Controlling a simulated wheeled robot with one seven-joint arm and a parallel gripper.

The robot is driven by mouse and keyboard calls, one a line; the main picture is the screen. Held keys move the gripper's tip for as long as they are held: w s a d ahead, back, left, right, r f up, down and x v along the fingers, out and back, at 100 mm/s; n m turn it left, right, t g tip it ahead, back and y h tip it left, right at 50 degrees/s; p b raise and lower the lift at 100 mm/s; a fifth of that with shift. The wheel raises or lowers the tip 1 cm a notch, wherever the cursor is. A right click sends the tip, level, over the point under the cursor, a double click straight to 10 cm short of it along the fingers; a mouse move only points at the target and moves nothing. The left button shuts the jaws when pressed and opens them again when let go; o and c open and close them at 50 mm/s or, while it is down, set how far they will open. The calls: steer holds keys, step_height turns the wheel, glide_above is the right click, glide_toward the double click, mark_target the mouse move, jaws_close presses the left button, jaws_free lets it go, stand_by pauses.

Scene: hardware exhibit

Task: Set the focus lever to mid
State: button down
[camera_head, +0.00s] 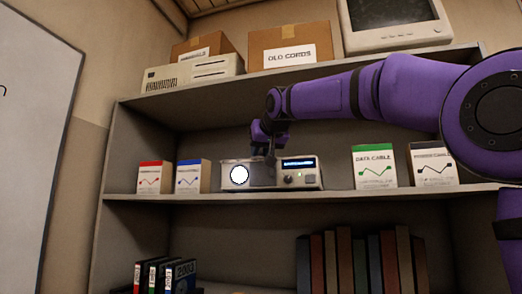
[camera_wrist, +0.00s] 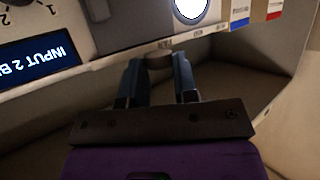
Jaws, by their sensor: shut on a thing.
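The device is a beige box (camera_head: 314,173) on the middle shelf, with a bright round lens (camera_head: 239,174) at its left and a blue display (camera_head: 299,163) at its right. In the wrist view, which is turned over, the lens (camera_wrist: 190,8) and display (camera_wrist: 35,58) show at the top. My gripper (camera_head: 262,150) reaches down at the top of the device. In the wrist view my gripper (camera_wrist: 159,68) has its two fingers closed around a small grey rounded piece, the focus lever (camera_wrist: 160,59). A small label beside it seems to read FAR. The lever's base is hidden.
Red-striped (camera_head: 150,178) and blue-striped (camera_head: 189,178) boxes stand left of the device. A green DATA CABLE box (camera_head: 374,168) and a dark-topped box (camera_head: 433,166) stand at its right.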

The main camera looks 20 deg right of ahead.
steer(key=shift+a, duration=0.15)
steer(key=shift+w+a+m+h, duration=0.1)
steer(key=shift+a+m+h, duration=0.8)
steer(key=shift+a+h, duration=0.1)
steer(key=w+a+m+g+h, duration=0.1)
steer(key=w+a+m+h, duration=0.1)
steer(key=a+m+h, duration=0.2)
steer(key=shift+a+g+h, duration=0.3)
steer(key=shift+a+g, duration=0.1)
steer(key=shift+a, duration=0.4)
steer(key=shift+w, duration=0.15)
steer(key=c, duration=1.2)
jaws_free()
steer(key=shift+o, duration=0.2)
